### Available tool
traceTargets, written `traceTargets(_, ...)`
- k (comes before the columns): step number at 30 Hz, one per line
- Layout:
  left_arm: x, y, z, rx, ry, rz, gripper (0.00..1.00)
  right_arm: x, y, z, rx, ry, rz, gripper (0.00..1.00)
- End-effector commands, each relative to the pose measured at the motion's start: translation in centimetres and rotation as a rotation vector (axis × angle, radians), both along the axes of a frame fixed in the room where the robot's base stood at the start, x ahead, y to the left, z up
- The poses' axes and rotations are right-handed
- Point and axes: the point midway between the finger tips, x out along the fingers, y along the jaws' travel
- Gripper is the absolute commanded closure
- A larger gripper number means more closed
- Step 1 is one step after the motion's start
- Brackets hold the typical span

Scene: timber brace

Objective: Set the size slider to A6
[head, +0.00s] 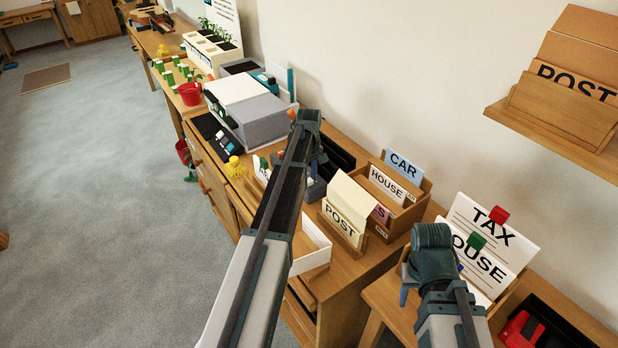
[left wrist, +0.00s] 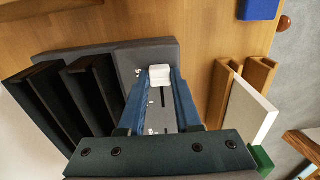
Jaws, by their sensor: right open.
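The size slider has a white knob (left wrist: 160,76) on a grey device (left wrist: 140,58), seen in the left wrist view. The knob stands at the upper end of a dark slot (left wrist: 163,97), beside a small printed mark that I cannot read fully. My left gripper (left wrist: 161,82) has its blue fingers on both sides of the knob, with no clear gap. In the head view my left arm covers most of the device (head: 313,187), and the fingertips are hidden. My right gripper (head: 431,284) is open and empty at the lower right, far from the slider.
Black slotted holders (left wrist: 75,95) stand next to the device. A wooden holder with a white board (left wrist: 252,108) is on its other side. In the head view, a POST card box (head: 342,222) and a HOUSE and CAR card box (head: 407,213) stand to the right. TAX cards (head: 490,222) are behind my right gripper.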

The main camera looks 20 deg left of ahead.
Motion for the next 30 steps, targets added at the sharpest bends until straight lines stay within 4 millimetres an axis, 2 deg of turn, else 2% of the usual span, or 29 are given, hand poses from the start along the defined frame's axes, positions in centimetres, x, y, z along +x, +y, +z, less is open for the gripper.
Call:
traceTargets(1, 0.0, 0.0, 0.0, 0.0, 0.0, 0.0, 0.82, 0.0, 0.0, 0.0, 0.0, 0.0, 0.0, 0.5)
traceTargets(4, 0.0, 0.0, 0.0, 0.0, 0.0, 0.0, 1.0, 0.0, 0.0, 0.0, 0.0, 0.0, 0.0, 0.5)
traceTargets(30, -0.01, 0.0, -0.01, 0.0, 0.0, 0.0, 1.0, 0.0, 0.0, -0.01, 0.0, 0.0, 0.0, 0.5)
